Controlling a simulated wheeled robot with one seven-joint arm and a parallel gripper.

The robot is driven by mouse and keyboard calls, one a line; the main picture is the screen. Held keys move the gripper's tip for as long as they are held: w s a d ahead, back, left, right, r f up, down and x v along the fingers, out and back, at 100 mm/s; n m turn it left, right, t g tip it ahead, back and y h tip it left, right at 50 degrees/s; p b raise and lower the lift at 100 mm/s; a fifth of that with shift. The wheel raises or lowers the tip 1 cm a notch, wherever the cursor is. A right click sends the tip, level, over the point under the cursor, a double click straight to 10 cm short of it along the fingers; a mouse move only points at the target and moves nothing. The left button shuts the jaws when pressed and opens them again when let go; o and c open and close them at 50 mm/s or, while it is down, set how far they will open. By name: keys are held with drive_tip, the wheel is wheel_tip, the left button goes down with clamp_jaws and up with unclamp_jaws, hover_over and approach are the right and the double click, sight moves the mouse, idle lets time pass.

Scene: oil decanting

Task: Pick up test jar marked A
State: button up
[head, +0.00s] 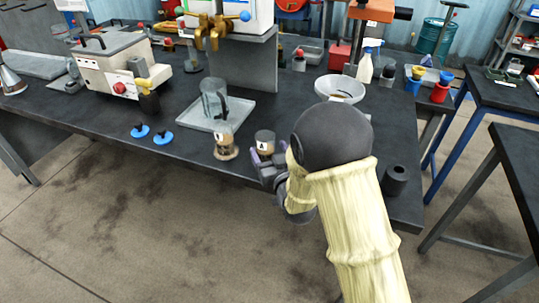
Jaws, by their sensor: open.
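The test jar marked A (264,141) stands upright near the front edge of the dark workbench. It is a small round jar with brownish contents and a white label. My gripper (268,164) is open at the near side of this jar, with its purple-tipped fingers close to the jar's lower part. I cannot tell whether they touch it or reach around it. The jar's lower part is partly hidden by the gripper. A second, similar jar (225,147) stands just to the left; its label is too small to read surely.
A glass jug (214,100) stands on a pale tray (243,104) behind the jars. Two blue discs (151,135) lie to the left. A white bowl (340,88) and spray bottle (365,68) stand behind my arm. A black cylinder (396,180) is at the right.

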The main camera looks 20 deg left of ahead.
drive_tip(key=shift+s+a, duration=0.4)
drive_tip(key=shift+a, duration=0.1)
drive_tip(key=shift+s+a, duration=0.15)
drive_tip(key=c, duration=1.1)
drive_tip(key=shift+w+d+r, duration=0.1)
drive_tip(key=shift+w+d, duration=0.1)
drive_tip(key=shift+r, duration=0.15)
